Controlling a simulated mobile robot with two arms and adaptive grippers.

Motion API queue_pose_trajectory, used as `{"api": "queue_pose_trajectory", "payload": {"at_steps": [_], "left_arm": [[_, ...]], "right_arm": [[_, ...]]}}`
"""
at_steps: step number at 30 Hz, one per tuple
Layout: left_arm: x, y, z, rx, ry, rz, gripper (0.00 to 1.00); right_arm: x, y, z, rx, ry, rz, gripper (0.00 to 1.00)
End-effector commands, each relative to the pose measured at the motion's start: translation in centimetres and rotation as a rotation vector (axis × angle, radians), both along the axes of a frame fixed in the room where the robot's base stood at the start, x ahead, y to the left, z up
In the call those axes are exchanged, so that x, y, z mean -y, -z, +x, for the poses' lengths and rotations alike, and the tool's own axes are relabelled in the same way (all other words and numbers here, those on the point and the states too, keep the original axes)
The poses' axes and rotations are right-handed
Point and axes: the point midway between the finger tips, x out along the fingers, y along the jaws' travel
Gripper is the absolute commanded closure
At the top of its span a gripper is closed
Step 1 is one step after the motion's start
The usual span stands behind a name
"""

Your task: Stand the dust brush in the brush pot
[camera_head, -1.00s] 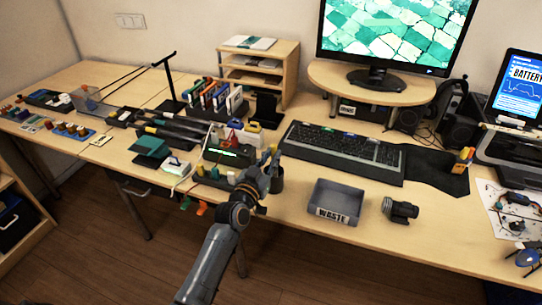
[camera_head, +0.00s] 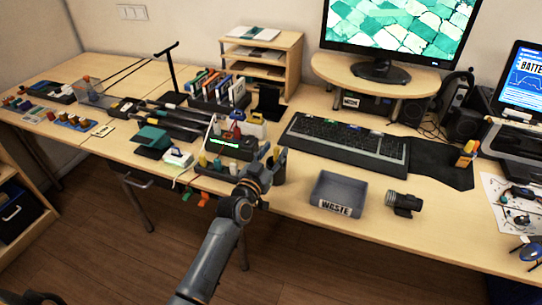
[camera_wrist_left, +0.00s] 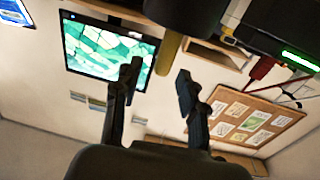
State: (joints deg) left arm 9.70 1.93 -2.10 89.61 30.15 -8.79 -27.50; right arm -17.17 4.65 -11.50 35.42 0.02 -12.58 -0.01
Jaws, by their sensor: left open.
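My left gripper (camera_head: 262,170) is at the front edge of the desk, beside a dark round pot (camera_head: 280,170) that looks like the brush pot. In the left wrist view, which looks upside down, the two fingers (camera_wrist_left: 158,85) are apart with nothing gripped. A yellow handle (camera_wrist_left: 168,55) stands just beyond and between the fingertips there, against dark bodies at the top. It may be the dust brush; its lower end is hidden. In the head view a yellow upright piece (camera_head: 277,154) shows behind the gripper.
A dark rack with upright tools (camera_head: 218,165) stands left of the gripper, before a black box with a green display (camera_head: 232,143). A grey waste tray (camera_head: 322,204) and a black cylindrical device (camera_head: 404,203) lie to the right. The keyboard (camera_head: 345,146) is behind.

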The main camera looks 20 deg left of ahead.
Motion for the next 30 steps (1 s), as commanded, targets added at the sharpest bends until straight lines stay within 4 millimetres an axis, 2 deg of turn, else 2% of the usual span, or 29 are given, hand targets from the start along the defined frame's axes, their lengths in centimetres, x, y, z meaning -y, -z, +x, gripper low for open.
{"api": "queue_pose_trajectory", "payload": {"at_steps": [5, 12, 18, 24, 30], "left_arm": [[-0.2, 0.2, -1.9, -0.003, 0.0, 0.0, 0.58], [-0.8, 0.3, -7.1, -0.002, 0.0, 0.001, 0.58], [-1.2, 0.4, -10.4, -0.003, 0.0, 0.001, 0.58], [-1.3, 0.3, -11.8, -0.001, 0.0, 0.0, 0.58], [-1.3, 0.3, -11.9, 0.0, 0.0, 0.0, 0.58]], "right_arm": [[0.0, 0.0, 0.1, 0.001, 0.0, 0.0, 0.6], [-0.1, 0.0, 0.1, 0.001, 0.001, 0.001, 0.6], [-0.1, 0.0, 0.1, 0.001, 0.001, 0.001, 0.6], [-0.1, 0.0, 0.1, 0.001, 0.001, 0.001, 0.6], [-0.1, 0.0, 0.1, 0.001, 0.001, 0.001, 0.6]]}}
